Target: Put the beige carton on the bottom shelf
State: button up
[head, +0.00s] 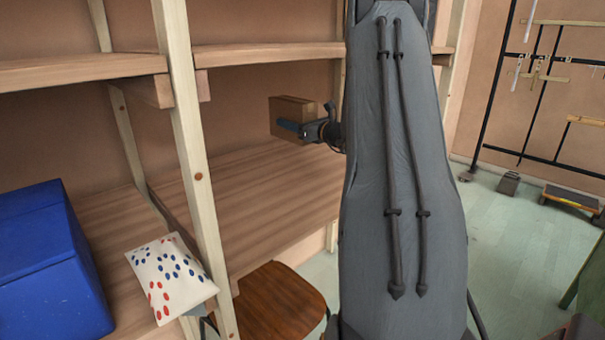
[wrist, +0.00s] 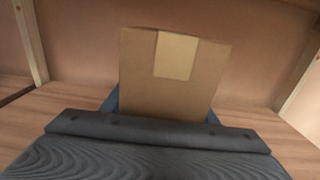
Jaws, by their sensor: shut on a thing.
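The beige carton (head: 292,112) is a small cardboard box with a paler tape strip. My gripper (head: 290,127) is shut on it, with a finger along its near side in the head view. The carton also shows upright in the wrist view (wrist: 173,88), between the blue fingers of my gripper (wrist: 160,105). The wooden bottom shelf (head: 250,190) lies below the carton. In the head view the carton is over its back part, under the upper shelf. I cannot tell whether the carton's base touches the shelf; my gripper hides it in the wrist view.
An upper shelf (head: 260,53) is above the carton. A pale upright post (head: 187,130) stands to its left. A blue box (head: 45,260) and a spotted bag (head: 172,277) are at the left. A brown stool (head: 278,300) stands in front. The bottom shelf around the carton is clear.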

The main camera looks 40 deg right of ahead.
jog(key=shift+w+f+b, duration=0.25)
jog(key=shift+f+b, duration=0.1)
jog(key=shift+f, duration=0.4)
notch_tip(320, 180, down, 10)
jog(key=p, duration=0.2)
jog(key=shift+p, duration=0.3)
jog(key=o, duration=1.4)
jog(key=s+b, duration=0.1)
jog(key=s, duration=0.3)
jog(key=s+b, duration=0.1)
jog(key=s, duration=0.3)
jog(key=s+d, duration=0.1)
jog(key=s, duration=0.3)
jog(key=shift+b, duration=0.4)
